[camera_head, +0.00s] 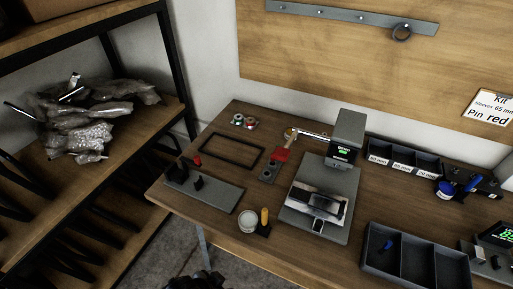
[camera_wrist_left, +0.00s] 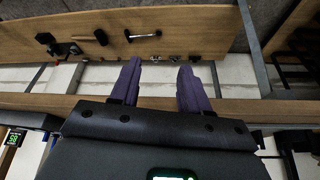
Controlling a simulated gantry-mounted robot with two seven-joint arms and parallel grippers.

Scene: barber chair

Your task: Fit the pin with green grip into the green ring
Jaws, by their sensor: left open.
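Small rings with green and red parts sit in a small tray (camera_head: 243,121) at the back left of the bench; which is the green ring is too small to tell for sure. I cannot make out a pin with a green grip in either view. A red-topped piece (camera_head: 197,161) stands at the grey fixture plate (camera_head: 210,188). In the left wrist view my left gripper (camera_wrist_left: 159,65) has its two purple fingers apart with nothing between them. A dark shape at the bottom of the head view may be part of my arm. The right gripper is not seen.
A shelf with plastic-wrapped parts (camera_head: 95,115) stands left.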

